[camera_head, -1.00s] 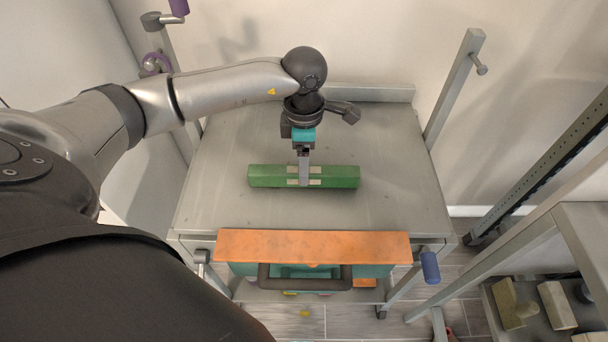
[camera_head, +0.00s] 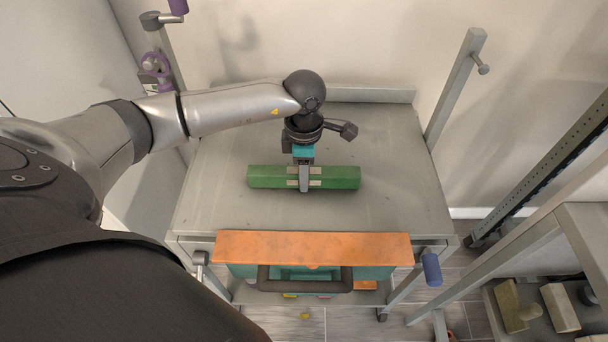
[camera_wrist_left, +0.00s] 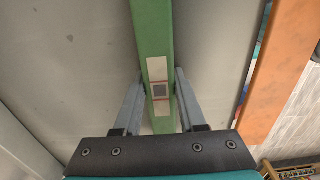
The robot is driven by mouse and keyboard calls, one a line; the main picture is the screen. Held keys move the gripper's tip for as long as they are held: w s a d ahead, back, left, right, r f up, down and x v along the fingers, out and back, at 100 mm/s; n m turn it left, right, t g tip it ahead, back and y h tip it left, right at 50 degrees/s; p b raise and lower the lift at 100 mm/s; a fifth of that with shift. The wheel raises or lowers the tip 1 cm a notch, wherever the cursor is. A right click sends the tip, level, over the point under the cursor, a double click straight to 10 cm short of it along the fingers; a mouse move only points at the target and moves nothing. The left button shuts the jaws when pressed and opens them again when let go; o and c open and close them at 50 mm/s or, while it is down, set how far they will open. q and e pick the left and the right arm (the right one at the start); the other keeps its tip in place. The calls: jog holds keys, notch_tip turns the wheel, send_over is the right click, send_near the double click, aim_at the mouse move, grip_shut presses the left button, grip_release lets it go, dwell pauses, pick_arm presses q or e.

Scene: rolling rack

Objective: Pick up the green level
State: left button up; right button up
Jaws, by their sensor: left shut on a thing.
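The green level (camera_head: 335,177) is a long green bar lying left to right on the grey top of the rolling rack (camera_head: 400,190). In the left wrist view the green level (camera_wrist_left: 152,40) runs between the fingers, with a pale label and a dark square on its face. My left gripper (camera_head: 304,182) comes down from above at the level's middle and is shut on it. In the left wrist view the left gripper (camera_wrist_left: 160,88) has one finger on each side of the level. I cannot tell whether the level touches the top. My right gripper is not in view.
An orange-topped box with a dark handle (camera_head: 315,245) is at the rack's front edge. Grey posts (camera_head: 455,85) rise at the back corners. Another shelf (camera_head: 585,235) with blocks stands at the right. The top around the level is clear.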

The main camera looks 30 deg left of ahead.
pick_arm(q)
grip_shut()
